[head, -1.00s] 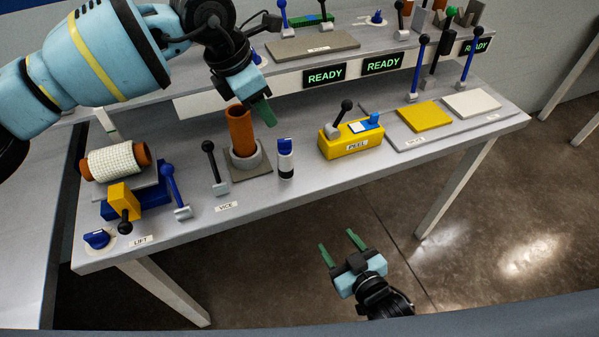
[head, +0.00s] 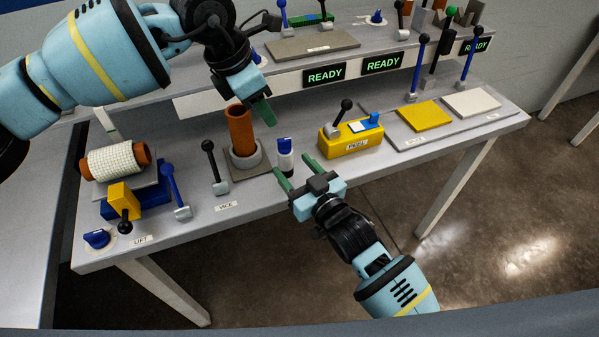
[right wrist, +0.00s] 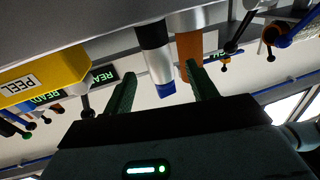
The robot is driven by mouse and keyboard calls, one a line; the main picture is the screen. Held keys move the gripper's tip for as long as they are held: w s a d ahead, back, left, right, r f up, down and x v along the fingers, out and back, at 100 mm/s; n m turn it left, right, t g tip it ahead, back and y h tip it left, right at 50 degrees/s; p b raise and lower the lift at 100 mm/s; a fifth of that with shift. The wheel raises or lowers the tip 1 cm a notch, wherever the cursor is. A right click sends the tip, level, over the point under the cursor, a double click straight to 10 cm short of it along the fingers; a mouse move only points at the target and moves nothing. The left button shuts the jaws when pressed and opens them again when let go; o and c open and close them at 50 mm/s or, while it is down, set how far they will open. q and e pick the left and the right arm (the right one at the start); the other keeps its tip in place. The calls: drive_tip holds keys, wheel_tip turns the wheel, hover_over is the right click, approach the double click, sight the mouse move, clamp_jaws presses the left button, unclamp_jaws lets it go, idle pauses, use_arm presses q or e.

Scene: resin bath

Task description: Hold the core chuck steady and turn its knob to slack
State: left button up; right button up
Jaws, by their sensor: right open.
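A small upright cylinder with a white and dark body and a blue top (head: 285,155), which I take for the core chuck and its knob, stands near the bench's front edge. My right gripper (head: 292,167) is open and empty, just in front of it. In the right wrist view the cylinder (right wrist: 157,55) shows upside down between the spread fingers (right wrist: 162,82), not gripped. My left gripper (head: 263,110) hangs above and behind the cylinder, close to the orange tube; its fingers overlap, so its opening is unclear.
The orange tube (head: 240,130) stands in a grey collar left of the cylinder, beside the black-knobbed VICE lever (head: 214,168). The yellow PEEL block (head: 352,141) stands to the right. A white roll (head: 115,161) lies far left. The back shelf carries READY signs (head: 324,75).

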sight(281, 152)
drive_tip(key=x, duration=0.6)
drive_tip(key=shift+w+a, duration=0.15)
drive_tip(key=shift+w, duration=0.05)
drive_tip(key=c, duration=1.2)
drive_tip(key=shift+c, duration=0.2)
